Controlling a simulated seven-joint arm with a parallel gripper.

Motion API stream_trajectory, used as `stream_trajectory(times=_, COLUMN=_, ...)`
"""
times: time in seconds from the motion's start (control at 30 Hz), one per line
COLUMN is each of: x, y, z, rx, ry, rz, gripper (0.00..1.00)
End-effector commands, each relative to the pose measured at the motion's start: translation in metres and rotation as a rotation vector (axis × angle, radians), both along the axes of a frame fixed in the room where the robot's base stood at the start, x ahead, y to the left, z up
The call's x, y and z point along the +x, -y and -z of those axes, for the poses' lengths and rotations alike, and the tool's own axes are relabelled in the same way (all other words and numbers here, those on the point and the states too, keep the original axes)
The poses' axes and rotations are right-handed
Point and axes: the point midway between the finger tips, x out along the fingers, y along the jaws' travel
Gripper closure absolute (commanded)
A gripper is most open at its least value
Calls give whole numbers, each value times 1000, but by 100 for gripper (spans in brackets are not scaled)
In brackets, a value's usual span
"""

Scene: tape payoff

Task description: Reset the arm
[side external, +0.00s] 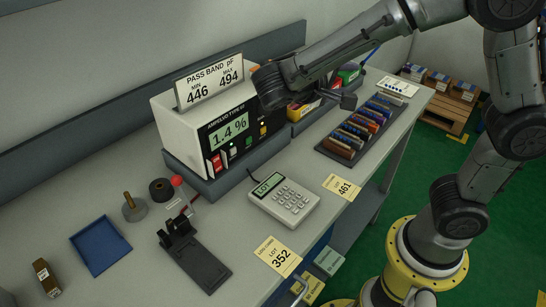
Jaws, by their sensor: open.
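My gripper (346,101) is small and dark in this view, at the end of my bent arm, above the back part of the bench (225,218). It is in front of the instrument's right side and left of the rack of cards. No object shows between its fingers, and it appears clear of the bench. My wrist and forearm hide part of the bins behind.
A white meter (190,140) reading 1.4% stands left of my gripper under a "PASS BAND" sign (211,80). The card rack (360,130), calculator (284,200), black tape stand (192,254) and blue tray (100,246) occupy the bench. Free room lies between them.

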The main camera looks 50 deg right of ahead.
Motion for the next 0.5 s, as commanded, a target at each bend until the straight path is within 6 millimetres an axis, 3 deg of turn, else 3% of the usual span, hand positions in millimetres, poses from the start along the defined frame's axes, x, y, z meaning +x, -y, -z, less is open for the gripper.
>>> stream_trajectory(times=0.03, x=-22, y=18, z=-5, rx=93, ry=20, rz=52, gripper=42)
stream_trajectory(times=0.1, x=-50, y=33, z=-5, rx=231, ry=39, rz=101, gripper=42)
stream_trajectory(times=0.23, x=-99, y=41, z=5, rx=497, ry=96, rz=136, gripper=42)
stream_trajectory(times=0.4, x=-142, y=20, z=24, rx=827, ry=225, rz=63, gripper=42)
stream_trajectory(times=0.5, x=-151, y=-3, z=34, rx=988, ry=317, rz=-44, gripper=42)
